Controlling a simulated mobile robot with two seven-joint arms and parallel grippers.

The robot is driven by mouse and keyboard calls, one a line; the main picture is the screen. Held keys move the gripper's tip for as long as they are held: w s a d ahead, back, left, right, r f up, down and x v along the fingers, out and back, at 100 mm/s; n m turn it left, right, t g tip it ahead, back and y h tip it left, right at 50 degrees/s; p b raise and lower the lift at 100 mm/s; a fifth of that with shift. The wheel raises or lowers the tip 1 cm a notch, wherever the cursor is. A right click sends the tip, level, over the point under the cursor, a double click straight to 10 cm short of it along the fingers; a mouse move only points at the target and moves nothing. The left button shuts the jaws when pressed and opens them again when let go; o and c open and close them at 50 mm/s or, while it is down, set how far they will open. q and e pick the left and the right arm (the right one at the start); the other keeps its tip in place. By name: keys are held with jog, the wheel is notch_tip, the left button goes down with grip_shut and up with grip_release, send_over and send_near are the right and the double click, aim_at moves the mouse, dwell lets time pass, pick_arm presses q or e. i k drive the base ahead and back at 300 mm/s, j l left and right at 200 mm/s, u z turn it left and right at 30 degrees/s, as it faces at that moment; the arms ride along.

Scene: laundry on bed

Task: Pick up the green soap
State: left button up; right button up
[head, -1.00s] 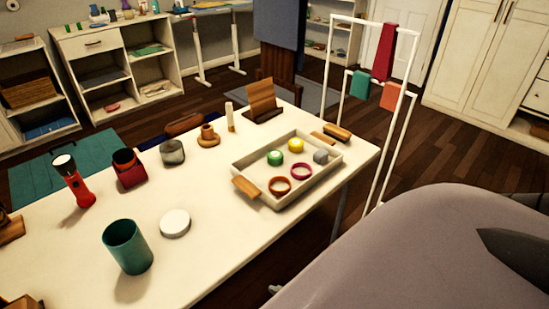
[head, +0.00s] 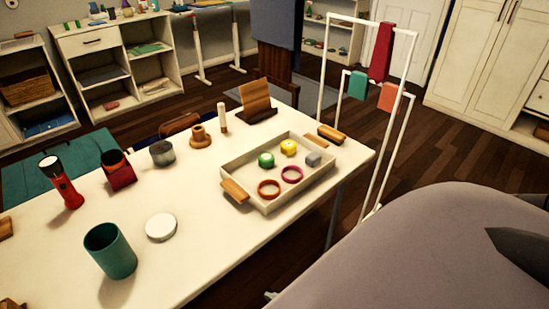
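A small round green piece (head: 266,159), which looks like the green soap, lies in a shallow pale tray (head: 246,205) on the white table. The green piece sits left of the yellow one and above the rings in the picture. Neither of my grippers can be made out in the head view.
The white table (head: 190,250) also holds a teal cup (head: 110,252), a white disc (head: 161,227), a red flashlight (head: 63,184) and several small items. A mauve-grey surface (head: 420,250) fills the lower right. A white rack (head: 327,65) stands beyond the table.

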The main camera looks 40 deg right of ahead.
aim_at(266, 159)
jog(key=k+l, duration=0.1)
jog(key=l, duration=0.7)
jog(key=k+l, duration=0.1)
jog(key=l, duration=0.7)
jog(key=k+l, duration=0.15)
jog(key=l, duration=0.6)
jog(key=z, duration=0.05)
